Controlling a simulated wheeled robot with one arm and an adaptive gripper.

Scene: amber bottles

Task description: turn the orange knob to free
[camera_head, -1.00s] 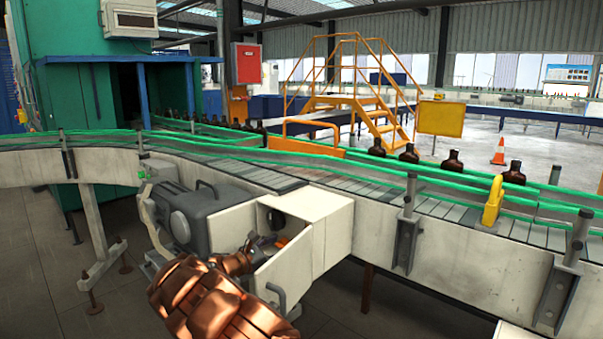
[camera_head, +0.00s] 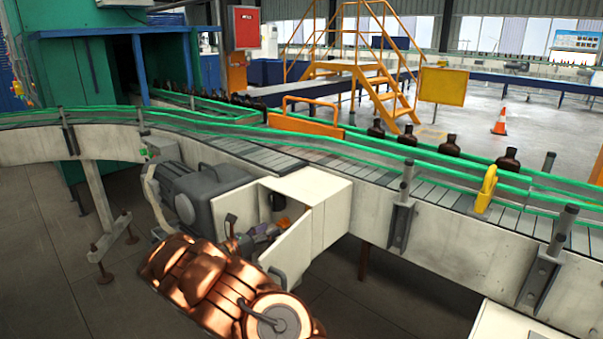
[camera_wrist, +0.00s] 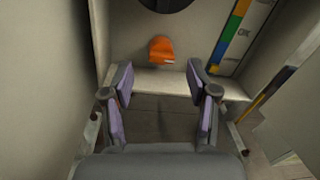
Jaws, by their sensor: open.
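The orange knob (camera_wrist: 162,50) sits on the back wall inside an open white box, in the upper middle of the wrist view. In the head view a small orange patch of it (camera_head: 283,222) shows inside the box (camera_head: 310,187). My gripper (camera_wrist: 161,92) is open and empty, its purple-padded fingers pointing toward the knob from below. The knob lies beyond the fingertips and between their lines, apart from them. In the head view my gripper (camera_head: 262,235) is at the box opening, partly hidden by the box's open door (camera_head: 290,247).
A dark round part (camera_wrist: 166,3) is above the knob, and a strip of coloured labels (camera_wrist: 232,32) is to its right. The box walls are close on both sides. A grey motor (camera_head: 200,197) and the conveyor with amber bottles (camera_head: 449,146) are outside the box.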

